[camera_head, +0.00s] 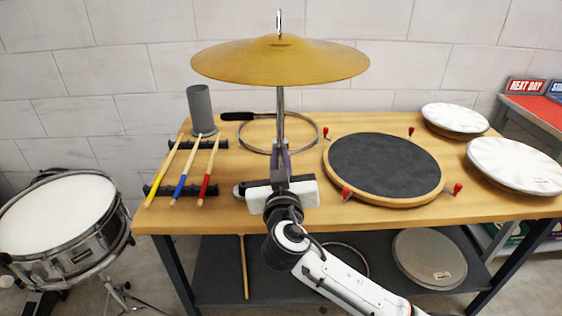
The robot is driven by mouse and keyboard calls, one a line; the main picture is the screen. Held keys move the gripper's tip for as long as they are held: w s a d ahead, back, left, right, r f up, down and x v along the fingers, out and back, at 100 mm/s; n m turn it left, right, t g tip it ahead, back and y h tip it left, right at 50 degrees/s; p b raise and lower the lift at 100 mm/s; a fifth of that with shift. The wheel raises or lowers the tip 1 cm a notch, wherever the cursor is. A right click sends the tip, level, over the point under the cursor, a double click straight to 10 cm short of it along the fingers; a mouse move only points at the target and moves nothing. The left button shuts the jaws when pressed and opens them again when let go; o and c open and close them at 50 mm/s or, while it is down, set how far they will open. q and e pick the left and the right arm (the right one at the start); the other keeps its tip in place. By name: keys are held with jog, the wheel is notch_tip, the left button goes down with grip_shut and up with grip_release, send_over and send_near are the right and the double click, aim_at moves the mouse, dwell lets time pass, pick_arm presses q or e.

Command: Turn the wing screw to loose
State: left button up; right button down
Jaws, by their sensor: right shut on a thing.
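A brass cymbal (235,62) sits level on top of a thin metal stand pole (281,113) at the bench's middle. My right gripper (281,148) comes in from the lower right and reaches the lower part of this pole. Its fingers are shut at the pole, and its body hides what lies behind and below. The wing screw cannot be made out; it seems to be hidden between the fingers. A small bright fitting (279,22) stands on the pole's top above the cymbal. My left gripper is not in view.
A wooden bench (228,214) carries a rack (170,190) with three coloured sticks, a grey cup (201,110), a metal hoop (243,141), a dark round pad (385,163) with red clamps and two white drumheads (515,164). A snare drum (60,215) stands at the left.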

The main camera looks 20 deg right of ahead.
jog(key=shift+a+f+n+b, duration=0.15)
jog(key=shift+n+b, duration=0.2)
jog(key=shift+n, duration=0.45)
jog(key=shift+a+f+n+p, duration=0.1)
jog(key=shift+f+n+p, duration=0.4)
jog(key=shift+n, duration=4.05)
jog(key=shift+d+f+n+p, duration=0.1)
jog(key=shift+f+n+p, duration=0.35)
jog(key=shift+n, duration=4.15)
jog(key=shift+a+f+n+p, duration=0.1)
jog(key=shift+f+n+p, duration=0.35)
jog(key=shift+n, duration=4.1)
jog(key=shift+r, duration=0.1)
jog(key=c, duration=1.9)
grip_release()
